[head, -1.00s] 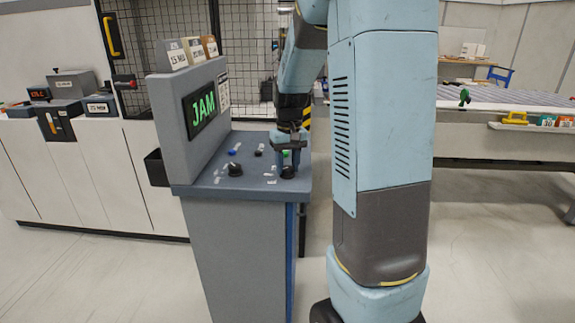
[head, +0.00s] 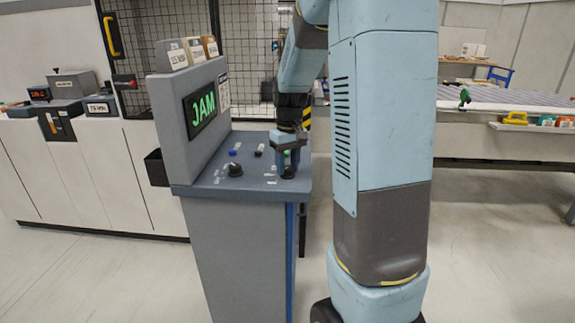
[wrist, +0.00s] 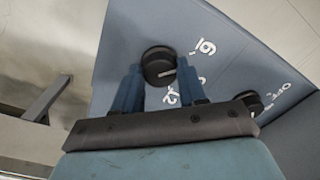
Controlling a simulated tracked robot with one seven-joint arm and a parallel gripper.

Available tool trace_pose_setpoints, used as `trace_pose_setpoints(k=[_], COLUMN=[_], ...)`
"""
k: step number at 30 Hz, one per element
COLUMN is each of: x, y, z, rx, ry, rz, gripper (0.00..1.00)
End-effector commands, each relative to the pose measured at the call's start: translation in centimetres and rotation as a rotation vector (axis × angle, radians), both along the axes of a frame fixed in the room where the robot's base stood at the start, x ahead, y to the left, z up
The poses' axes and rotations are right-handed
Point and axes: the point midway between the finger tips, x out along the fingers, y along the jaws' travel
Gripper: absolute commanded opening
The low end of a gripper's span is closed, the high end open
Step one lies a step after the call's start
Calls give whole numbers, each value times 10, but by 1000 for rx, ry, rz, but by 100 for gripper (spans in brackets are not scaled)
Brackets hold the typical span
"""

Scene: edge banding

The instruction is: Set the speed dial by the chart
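The grey console (head: 235,240) has a sloped top with two black dials. My gripper (head: 288,162) points down over the right dial (head: 288,173), at the console's right front. In the wrist view, the fingers (wrist: 159,88) sit close against both sides of this dial (wrist: 158,62), with no clear gap. The left dial (head: 236,169) stands apart; a second dial (wrist: 252,101) is partly hidden by my gripper in the wrist view. A white chart (head: 223,92), too small to read, is beside the green JAM display (head: 200,109).
A blue button (head: 233,152) and small white labels are on the console top. Labelled blocks (head: 187,52) stand on its upright panel. A black bin (head: 154,167) hangs at its left. A mesh guard is behind, and a long table (head: 500,107) is at right.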

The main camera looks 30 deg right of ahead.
Motion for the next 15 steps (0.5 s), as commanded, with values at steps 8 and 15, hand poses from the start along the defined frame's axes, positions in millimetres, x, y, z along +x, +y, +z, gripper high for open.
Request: trace_pose_setpoints(k=[8,15], x=[0,0], y=[0,0], z=[0,1], rx=[0,0], ry=[1,1], rz=[-1,-1], gripper=[65,65])
